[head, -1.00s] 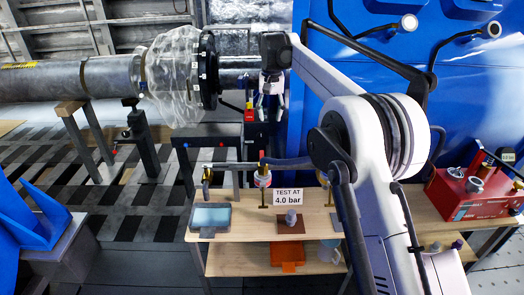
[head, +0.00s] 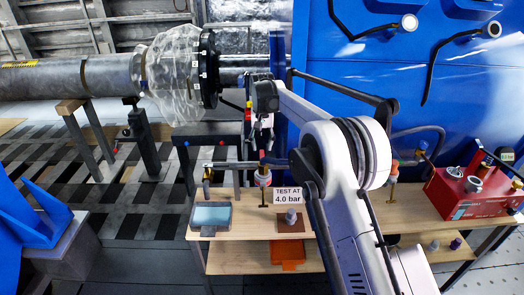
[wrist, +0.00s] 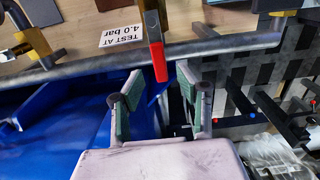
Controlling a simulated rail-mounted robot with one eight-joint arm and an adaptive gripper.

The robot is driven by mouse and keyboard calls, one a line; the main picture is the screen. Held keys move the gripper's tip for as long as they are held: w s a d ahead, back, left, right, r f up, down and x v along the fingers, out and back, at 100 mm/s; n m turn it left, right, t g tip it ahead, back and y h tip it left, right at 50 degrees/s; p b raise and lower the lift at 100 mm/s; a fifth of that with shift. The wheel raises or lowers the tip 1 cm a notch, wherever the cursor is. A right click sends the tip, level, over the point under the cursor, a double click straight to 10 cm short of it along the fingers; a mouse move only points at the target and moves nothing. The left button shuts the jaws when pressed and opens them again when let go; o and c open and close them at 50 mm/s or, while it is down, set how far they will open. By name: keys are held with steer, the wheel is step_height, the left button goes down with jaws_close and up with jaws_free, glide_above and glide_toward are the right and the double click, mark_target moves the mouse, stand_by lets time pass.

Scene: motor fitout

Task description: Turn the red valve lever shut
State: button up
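The red valve lever (wrist: 156,55) shows in the wrist view, reaching from above the grey pipe (wrist: 215,53) toward my gripper (wrist: 158,86). My gripper is open, its green-padded fingers apart. The lever's free end appears in the gap between the fingertips, closer to the right one; I cannot tell how far in depth, and no contact is clear. In the head view my gripper (head: 262,132) points down just behind the valve (head: 262,174) on the bench pipe. The lever's length is hard to make out there.
A "TEST AT 4.0 bar" sign (head: 289,196) stands beside the valve on the wooden bench (head: 240,228). A blue-screened device (head: 211,215) lies at the bench's left. A red box (head: 465,196) stands at the right. A blue wall (head: 350,75) rises behind my arm.

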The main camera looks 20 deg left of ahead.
mark_target(262, 154)
steer(key=shift+f, duration=1.6)
jaws_close()
